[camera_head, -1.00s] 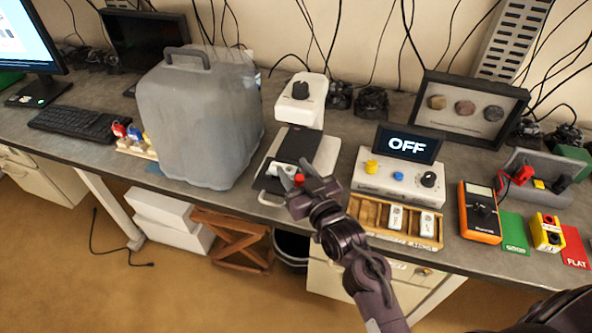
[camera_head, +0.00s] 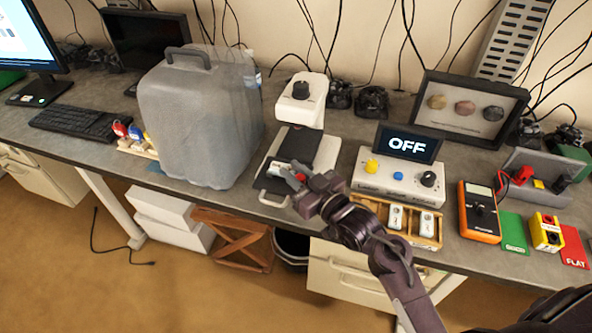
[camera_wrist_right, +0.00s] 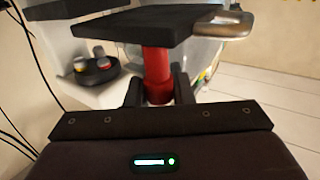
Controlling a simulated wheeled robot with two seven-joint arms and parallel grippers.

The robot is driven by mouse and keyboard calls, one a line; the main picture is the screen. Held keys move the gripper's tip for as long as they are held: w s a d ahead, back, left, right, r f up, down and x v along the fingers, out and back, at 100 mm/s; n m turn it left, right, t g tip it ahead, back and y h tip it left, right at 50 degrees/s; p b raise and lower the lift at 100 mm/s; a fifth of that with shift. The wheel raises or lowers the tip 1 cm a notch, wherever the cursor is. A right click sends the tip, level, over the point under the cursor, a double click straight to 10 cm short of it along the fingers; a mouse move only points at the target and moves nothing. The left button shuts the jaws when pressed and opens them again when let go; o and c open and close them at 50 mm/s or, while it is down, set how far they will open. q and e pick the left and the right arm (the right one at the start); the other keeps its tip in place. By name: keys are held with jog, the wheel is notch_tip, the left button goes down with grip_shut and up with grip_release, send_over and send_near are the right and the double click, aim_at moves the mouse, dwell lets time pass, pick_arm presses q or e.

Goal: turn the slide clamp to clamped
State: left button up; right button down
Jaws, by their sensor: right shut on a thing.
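The white instrument (camera_head: 301,103) with a black top knob stands on the bench. Its black stage plate (camera_head: 292,146) lies in front of it. The slide clamp shows as a small red part (camera_head: 301,177) at the plate's front right, largely covered by my right gripper. In the right wrist view, the clamp is an upright red post (camera_wrist_right: 156,72) under a black plate. My right gripper (camera_head: 296,180) is shut on it, with one finger on each side in the wrist view (camera_wrist_right: 157,92). The clamp's exact angle is hard to tell. My left gripper is not in view.
A large translucent canister (camera_head: 200,120) stands close on the left. A box with a screen reading OFF (camera_head: 409,145) and a wooden tray (camera_head: 427,242) stand on the right. A metal handle (camera_head: 272,199) sticks out at the plate's front, near the bench edge.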

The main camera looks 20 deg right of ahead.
jog(key=shift+n+g+y, duration=0.7)
jog(key=shift+n+y, duration=0.3)
jog(key=shift+y, duration=0.2)
jog(key=shift+s+a+n+g+y, duration=0.1)
jog(key=shift+n+g+y, duration=0.7)
jog(key=shift+y, duration=0.3)
jog(key=shift+s+a+n+g+y+b, duration=0.1)
jog(key=shift+a+n+g+y+b, duration=0.05)
jog(key=shift+n+g+y+b, duration=0.9)
jog(key=shift+s+a+n+g+y+b, duration=0.15)
jog(key=shift+n+g+y+b, duration=0.25)
jog(key=shift+n+g+y, duration=0.55)
jog(key=shift+g, duration=0.5)
jog(key=c, duration=1.3)
grip_release()
jog(key=shift+o, duration=0.2)
